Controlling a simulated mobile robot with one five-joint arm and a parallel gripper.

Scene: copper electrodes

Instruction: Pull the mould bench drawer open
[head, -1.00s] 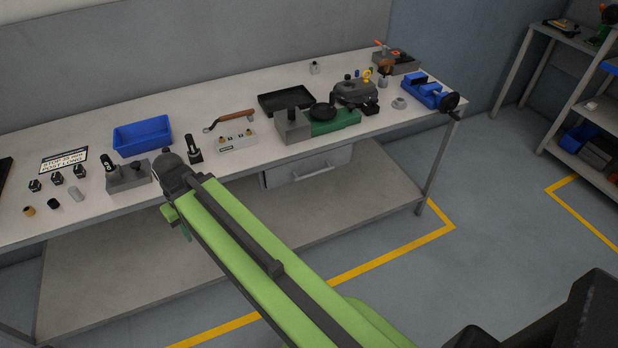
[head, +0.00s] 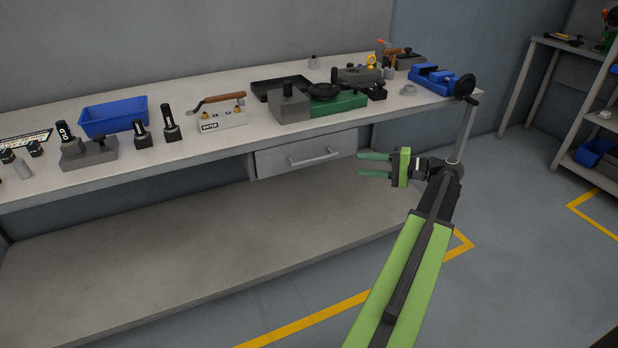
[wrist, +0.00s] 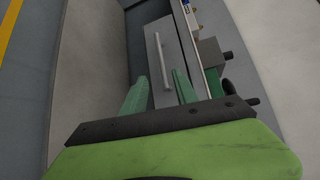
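The mould bench drawer (head: 285,156) is a grey front under the bench top, and it looks shut. Its pale bar handle (head: 315,156) runs across the front. In the wrist view the drawer front (wrist: 173,83) lies ahead, with the handle (wrist: 160,60) seen between the two fingers. My gripper (head: 361,165) is to the right of the handle in the head view, its green fingers pointing left. In the wrist view my gripper (wrist: 163,84) has its fingers apart with nothing between them. It appears clear of the handle.
The bench top (head: 215,152) overhangs the drawer and carries a blue bin (head: 113,116), a green and grey mould tool (head: 335,104) and a blue vice (head: 432,78). A lower shelf (head: 210,235) lies below. A bench leg (head: 465,130) stands behind my wrist.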

